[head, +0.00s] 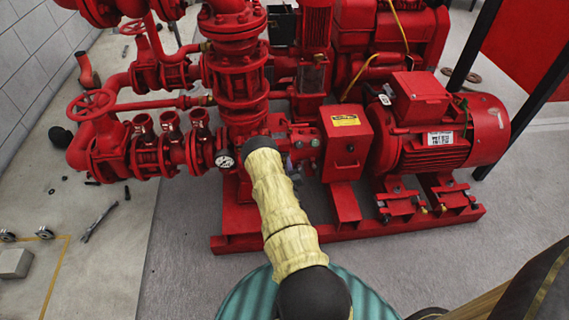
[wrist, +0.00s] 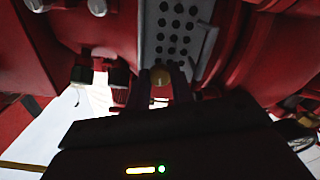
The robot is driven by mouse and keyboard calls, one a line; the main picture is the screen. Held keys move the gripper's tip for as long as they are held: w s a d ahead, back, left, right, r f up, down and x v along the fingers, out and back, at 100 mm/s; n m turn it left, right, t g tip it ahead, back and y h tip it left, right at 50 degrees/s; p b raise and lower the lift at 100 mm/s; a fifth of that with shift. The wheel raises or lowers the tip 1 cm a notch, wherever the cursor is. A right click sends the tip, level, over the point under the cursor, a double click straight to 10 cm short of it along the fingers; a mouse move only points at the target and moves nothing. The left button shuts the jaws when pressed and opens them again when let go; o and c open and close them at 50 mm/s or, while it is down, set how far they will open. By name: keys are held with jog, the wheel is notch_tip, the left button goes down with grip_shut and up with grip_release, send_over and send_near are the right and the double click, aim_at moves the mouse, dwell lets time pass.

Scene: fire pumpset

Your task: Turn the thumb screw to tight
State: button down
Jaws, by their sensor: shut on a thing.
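Dark fittings (wrist: 80,74) hang close to the left of my fingers. A pressure gauge (head: 225,159) is left of my arm. A red box with a yellow label (head: 345,140) and a motor (head: 440,130) are to the right. A wrench (head: 98,222) lies on the floor.

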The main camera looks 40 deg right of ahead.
jog(key=shift+f+m, duration=0.15)
jog(key=shift+m, duration=0.45)
jog(key=c, duration=1.2)
grip_release()
jog(key=shift+a, duration=0.1)
